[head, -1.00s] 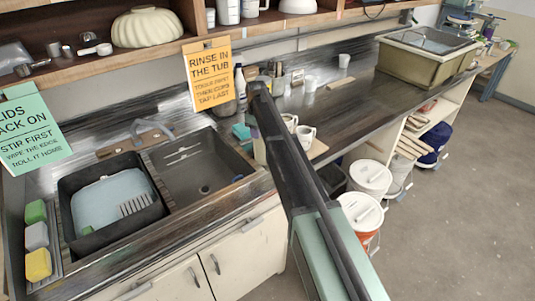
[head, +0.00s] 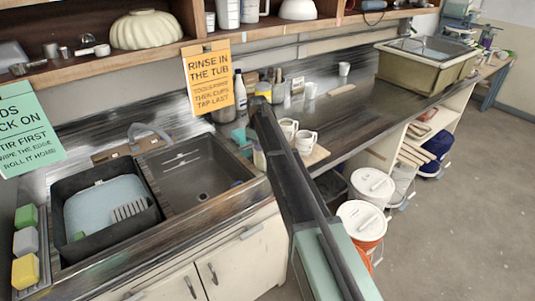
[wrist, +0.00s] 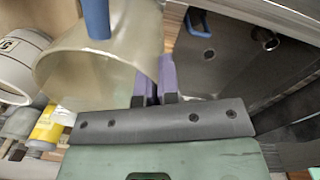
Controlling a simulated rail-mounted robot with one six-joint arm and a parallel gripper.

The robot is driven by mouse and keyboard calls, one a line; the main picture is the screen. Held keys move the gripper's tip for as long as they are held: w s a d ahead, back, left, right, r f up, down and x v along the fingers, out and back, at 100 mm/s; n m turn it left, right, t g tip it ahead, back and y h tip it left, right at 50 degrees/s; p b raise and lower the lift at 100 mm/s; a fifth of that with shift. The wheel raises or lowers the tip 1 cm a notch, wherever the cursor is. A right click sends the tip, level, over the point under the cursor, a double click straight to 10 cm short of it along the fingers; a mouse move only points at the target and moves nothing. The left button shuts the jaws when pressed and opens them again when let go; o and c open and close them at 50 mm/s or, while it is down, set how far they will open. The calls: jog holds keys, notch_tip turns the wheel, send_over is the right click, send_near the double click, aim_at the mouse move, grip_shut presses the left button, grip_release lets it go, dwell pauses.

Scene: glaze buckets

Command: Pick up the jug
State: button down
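The jug (wrist: 85,75) is a translucent, beige, wide-mouthed vessel, large at the upper left of the wrist view. In the head view a small pale strip of it (head: 259,158) shows beside the sink, mostly hidden behind my arm. My gripper (wrist: 157,82) has two purple fingers close together at the jug's right edge. The jug's thin wall appears to run between them, so the gripper looks shut on the wall. A blue upright bar (wrist: 96,18) overlaps the jug; I cannot tell whether it is its handle. My fingertips are hidden in the head view.
The sink (head: 200,170) lies left of the jug. White mugs (head: 305,141) stand on a board to its right, with bottles and cups behind. An orange sign (head: 208,78) hangs from the shelf above. Lidded buckets (head: 362,219) stand on the floor. The counter's right part is mostly clear.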

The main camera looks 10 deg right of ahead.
notch_tip(320, 180, up, 20)
jog(key=p, duration=2)
jog(key=shift+f, duration=0.15)
